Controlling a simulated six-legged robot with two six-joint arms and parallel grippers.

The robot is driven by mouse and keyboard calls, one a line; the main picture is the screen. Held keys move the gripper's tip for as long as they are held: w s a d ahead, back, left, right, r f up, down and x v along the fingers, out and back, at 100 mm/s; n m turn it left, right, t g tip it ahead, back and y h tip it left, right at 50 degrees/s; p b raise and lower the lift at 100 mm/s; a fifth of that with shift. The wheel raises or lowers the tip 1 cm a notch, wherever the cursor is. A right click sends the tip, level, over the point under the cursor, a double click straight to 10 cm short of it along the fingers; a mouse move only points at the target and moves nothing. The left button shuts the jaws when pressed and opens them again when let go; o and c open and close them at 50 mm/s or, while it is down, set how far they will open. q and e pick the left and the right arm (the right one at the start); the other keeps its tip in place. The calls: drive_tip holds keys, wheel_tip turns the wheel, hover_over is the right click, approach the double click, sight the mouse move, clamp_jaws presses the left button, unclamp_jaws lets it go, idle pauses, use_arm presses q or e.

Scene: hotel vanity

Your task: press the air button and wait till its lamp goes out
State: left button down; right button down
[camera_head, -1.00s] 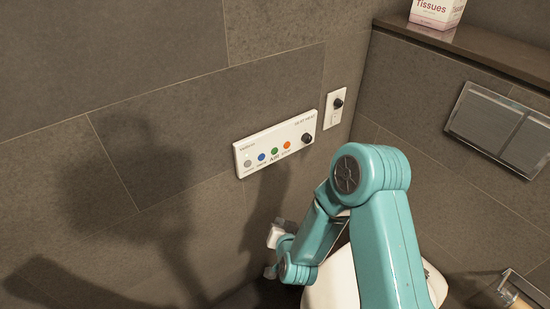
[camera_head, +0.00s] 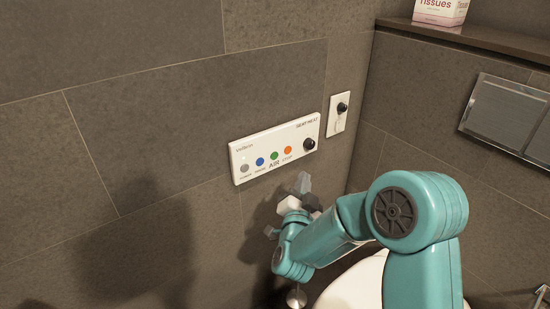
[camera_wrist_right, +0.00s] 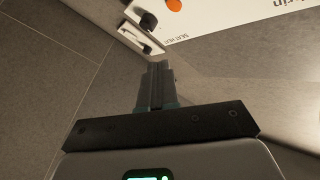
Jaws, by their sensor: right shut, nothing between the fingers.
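The white wall panel (camera_head: 250,150) carries grey, blue, green and orange buttons and a black knob. The word AIR stands just below the green button (camera_head: 274,156). I cannot tell any lit lamp at this size. My right gripper (camera_head: 304,183) is shut and empty, just below the panel's right part, its fingers pointing up and apart from the buttons. In the right wrist view the shut fingers (camera_wrist_right: 156,80) point toward the panel (camera_wrist_right: 215,20), where the orange button (camera_wrist_right: 174,5) shows; the green one is out of view. My left gripper is not in view.
A small white plate with a black knob (camera_head: 338,113) is right of the panel. A tissue box (camera_head: 441,11) stands on the dark ledge (camera_head: 470,38). A grey flush plate (camera_head: 506,113) is at right. A white toilet (camera_head: 352,285) lies partly behind my arm.

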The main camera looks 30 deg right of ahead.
sight(275, 156)
drive_tip(key=w+a+p, duration=0.1)
drive_tip(key=w, duration=0.7)
drive_tip(key=shift+w, duration=0.35)
drive_tip(key=shift+a, duration=0.1)
idle(1.7)
drive_tip(key=shift+w, duration=0.45)
